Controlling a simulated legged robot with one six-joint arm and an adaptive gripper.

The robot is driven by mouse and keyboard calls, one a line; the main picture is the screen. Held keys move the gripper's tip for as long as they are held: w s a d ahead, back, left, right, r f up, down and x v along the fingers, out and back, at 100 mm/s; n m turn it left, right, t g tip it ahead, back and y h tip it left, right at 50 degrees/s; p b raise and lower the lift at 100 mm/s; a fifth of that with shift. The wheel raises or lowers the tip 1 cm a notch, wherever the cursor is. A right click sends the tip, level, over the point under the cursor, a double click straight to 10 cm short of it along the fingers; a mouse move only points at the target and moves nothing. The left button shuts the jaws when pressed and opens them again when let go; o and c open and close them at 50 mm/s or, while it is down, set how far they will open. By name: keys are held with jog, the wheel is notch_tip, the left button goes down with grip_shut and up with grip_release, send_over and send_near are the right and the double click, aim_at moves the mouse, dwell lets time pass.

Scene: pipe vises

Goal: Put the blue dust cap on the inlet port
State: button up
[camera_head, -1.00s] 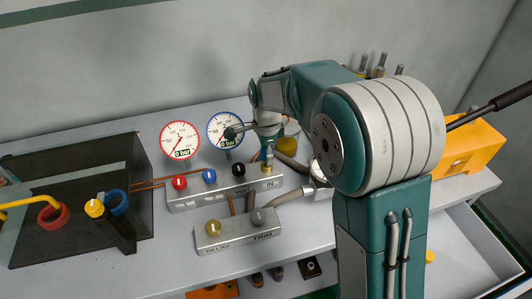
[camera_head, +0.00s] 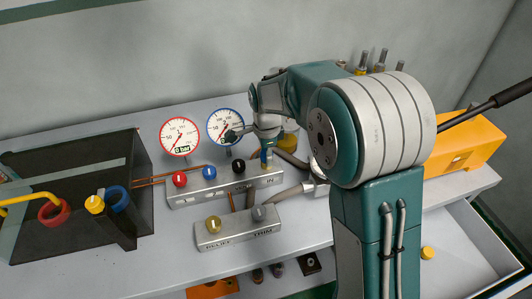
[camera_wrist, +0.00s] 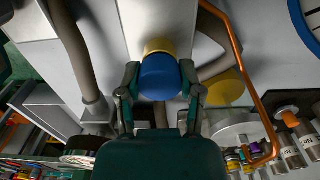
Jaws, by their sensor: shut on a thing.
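The blue dust cap (camera_wrist: 160,78) sits between the two fingers of my gripper (camera_wrist: 159,82) in the wrist view, with my gripper shut on it. Just beyond the cap, in line with it, is the brass-yellow inlet port (camera_wrist: 158,46) on the grey manifold block. Cap and port look very close or touching; how far the cap is over the port cannot be told. In the head view my gripper (camera_head: 266,148) points down above the block's right end, by the IN label. The cap and port are small and mostly hidden there.
The upper manifold block (camera_head: 205,190) carries red, blue and black knobs. Two gauges (camera_head: 179,137) stand behind it. A lower block (camera_head: 238,238) lies in front. A copper pipe (camera_wrist: 238,50) runs close on the right in the wrist view. A yellow cap (camera_head: 427,253) lies in the open drawer.

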jog(key=shift+f, duration=0.2)
jog(key=o, duration=1)
jog(key=shift+o, duration=0.2)
notch_tip(320, 180, up, 11)
jog(key=shift+w+f, duration=0.1)
jog(key=shift+f, duration=0.05)
jog(key=shift+r, duration=0.55)
